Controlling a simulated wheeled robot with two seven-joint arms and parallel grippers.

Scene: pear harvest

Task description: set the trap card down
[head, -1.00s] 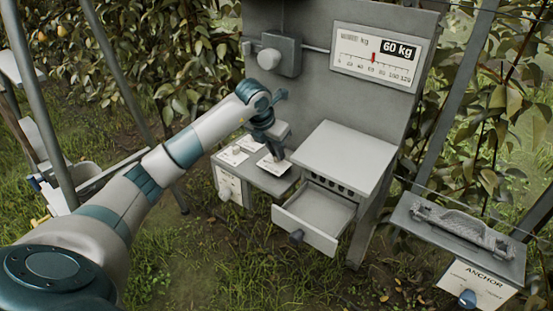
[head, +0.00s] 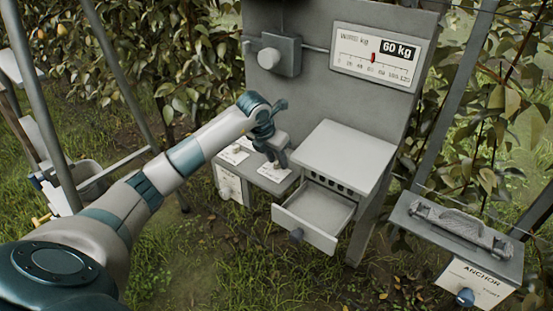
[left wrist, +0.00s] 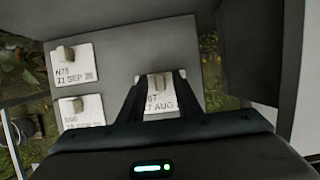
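The trap card, a white card with a small raised grip and printing that includes "7 AUG" (left wrist: 160,104), lies on a grey shelf (head: 262,185). It also shows partly under the gripper in the head view (head: 272,173). My left gripper (left wrist: 160,80) is over this card, with its two dark fingers apart on either side of the grip. In the head view the left gripper (head: 278,162) is low over the shelf. Two other cards, one marked "21 SEP" (left wrist: 76,66) and one below it (left wrist: 82,112), lie to the left. My right gripper is not in view.
An open drawer (head: 318,212) juts out under a grey box (head: 345,155), right of the shelf. A backboard carries a dial plate (head: 378,56) reading 60 kg. An anchor box (head: 470,245) stands at the right. Grass and metal posts surround the stand.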

